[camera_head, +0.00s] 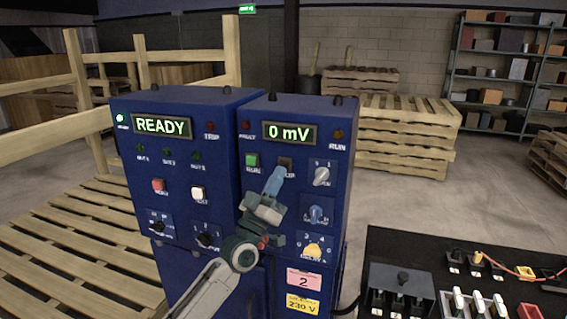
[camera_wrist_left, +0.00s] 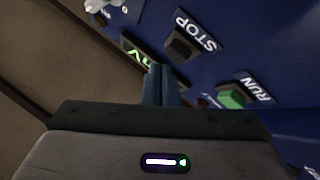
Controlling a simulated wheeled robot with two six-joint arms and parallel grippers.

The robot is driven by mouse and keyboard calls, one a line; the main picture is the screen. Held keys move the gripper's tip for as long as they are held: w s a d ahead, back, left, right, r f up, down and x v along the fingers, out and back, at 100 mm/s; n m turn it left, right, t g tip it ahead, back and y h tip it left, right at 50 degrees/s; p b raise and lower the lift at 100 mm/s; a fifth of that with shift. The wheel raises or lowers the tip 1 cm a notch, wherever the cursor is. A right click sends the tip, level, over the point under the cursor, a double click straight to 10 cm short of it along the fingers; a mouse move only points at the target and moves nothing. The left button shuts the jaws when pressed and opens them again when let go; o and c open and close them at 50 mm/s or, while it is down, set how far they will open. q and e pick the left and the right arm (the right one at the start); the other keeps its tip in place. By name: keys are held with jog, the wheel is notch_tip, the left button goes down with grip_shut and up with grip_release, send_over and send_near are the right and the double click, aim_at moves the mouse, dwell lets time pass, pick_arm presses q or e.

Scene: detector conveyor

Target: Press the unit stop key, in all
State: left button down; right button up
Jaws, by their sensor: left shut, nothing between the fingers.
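The stop key is a dark square button (camera_head: 285,163) on the right blue cabinet, under its "0 mV" display and right of the green RUN key (camera_head: 252,160). In the left wrist view the stop key (camera_wrist_left: 181,46) shows beside its STOP label, with the green RUN key (camera_wrist_left: 231,99) to its lower right. My left gripper (camera_head: 274,178) is shut and empty, its tips just below the stop key in the head view. The gripper also shows in the left wrist view (camera_wrist_left: 160,80). I cannot tell whether the tips touch the panel. My right gripper is not in view.
The left blue cabinet (camera_head: 128,160) reads READY and has red and white keys. Knobs (camera_head: 321,176) sit right of the stop key. A black table (camera_head: 430,252) with switches stands at lower right. Wooden pallets and rails (camera_head: 75,240) are at left.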

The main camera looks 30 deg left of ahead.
pick_arm(q)
jog(key=shift+s, duration=0.15)
jog(key=s+p, duration=0.2)
jog(key=s+d+p, duration=0.1)
jog(key=s, duration=0.1)
jog(key=shift+s+d+p, duration=0.1)
jog(key=shift+s+p, duration=0.3)
dwell(0.8)
